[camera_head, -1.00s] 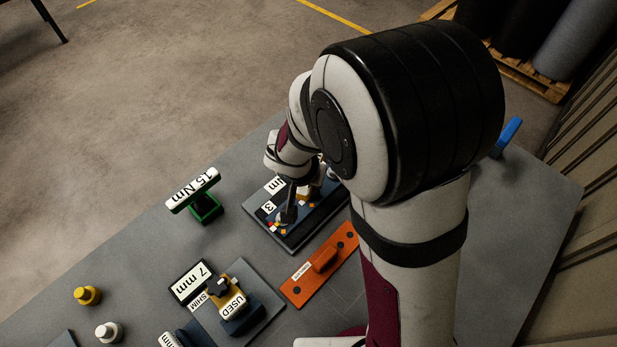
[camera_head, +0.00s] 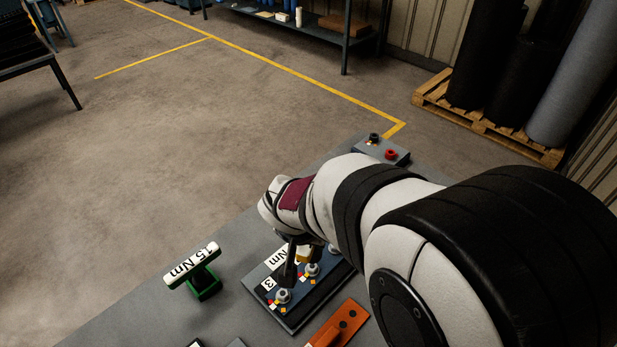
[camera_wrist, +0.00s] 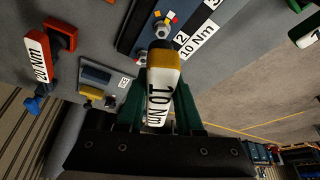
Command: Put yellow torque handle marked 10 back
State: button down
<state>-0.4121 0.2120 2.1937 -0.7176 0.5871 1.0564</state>
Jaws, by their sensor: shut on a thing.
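The yellow torque handle (camera_wrist: 161,56) has a white face reading "10 Nm". In the wrist view it lies between the green fingers of my gripper (camera_wrist: 160,88), which is shut on it. In the head view my gripper (camera_head: 291,264) is over the dark board (camera_head: 314,295), with a bit of yellow beside it. The board carries bolts, small coloured squares and white labels. In the wrist view one label (camera_wrist: 196,39) reads "2" and "10 Nm". The handle's far end overlaps the board near a bolt; I cannot tell whether they touch.
A white-faced "15 Nm" handle (camera_head: 191,263) stands on a green stand left of the board. An orange plate (camera_head: 339,326) lies in front. A button box (camera_head: 381,151) stands behind.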

jog(key=shift+r, duration=0.3)
jog(key=shift+w, duration=0.1)
